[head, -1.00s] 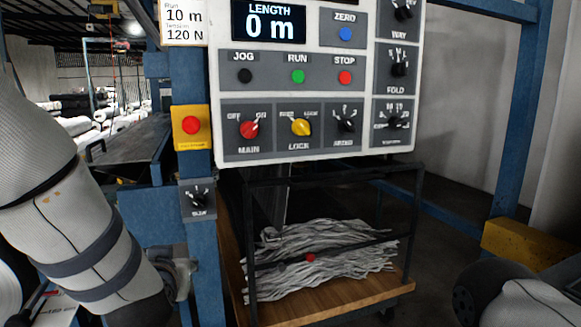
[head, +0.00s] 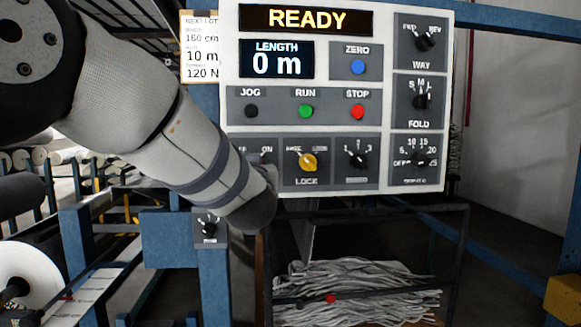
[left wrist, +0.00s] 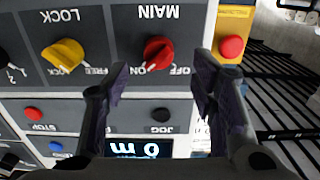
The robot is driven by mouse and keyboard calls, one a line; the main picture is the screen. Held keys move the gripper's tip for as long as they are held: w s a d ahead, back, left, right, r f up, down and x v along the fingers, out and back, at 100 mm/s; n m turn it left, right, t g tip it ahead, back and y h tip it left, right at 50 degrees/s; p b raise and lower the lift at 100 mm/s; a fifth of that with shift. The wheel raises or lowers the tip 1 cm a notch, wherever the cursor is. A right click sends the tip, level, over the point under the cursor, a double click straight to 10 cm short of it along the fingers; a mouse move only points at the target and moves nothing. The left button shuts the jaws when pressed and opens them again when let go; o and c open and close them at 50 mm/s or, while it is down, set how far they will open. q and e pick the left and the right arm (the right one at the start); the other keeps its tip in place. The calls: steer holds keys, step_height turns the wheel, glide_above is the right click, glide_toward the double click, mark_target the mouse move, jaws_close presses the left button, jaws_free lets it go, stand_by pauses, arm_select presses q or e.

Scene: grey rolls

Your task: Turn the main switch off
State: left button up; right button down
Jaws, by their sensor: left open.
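The main switch is a red rotary knob (left wrist: 158,53) on a dark panel, seen upside down in the left wrist view. Its white mark points toward the ON label. In the head view my left arm hides this knob. My left gripper (left wrist: 158,66) is open, with one finger to each side of the knob in the wrist view; I see no contact, and the remaining gap is hard to judge. In the head view the gripper is hidden behind my arm. My right gripper is not in view.
The control panel (head: 230,60) reads READY. The yellow lock knob (left wrist: 64,54) sits beside the main switch, and a red button on a yellow box (left wrist: 231,46) is on its other side. Stop (head: 358,112), run (head: 306,111) and jog (head: 251,111) buttons are in the row above.

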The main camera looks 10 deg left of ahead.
arm_select(q)
steer(key=x, duration=0.5)
steer(key=shift+w+f+b, duration=0.1)
steer(key=shift+w+b, duration=0.15)
steer(key=shift+b, duration=0.1)
steer(key=shift+s, duration=0.1)
steer(key=c, duration=1.2)
steer(key=shift+o, duration=0.2)
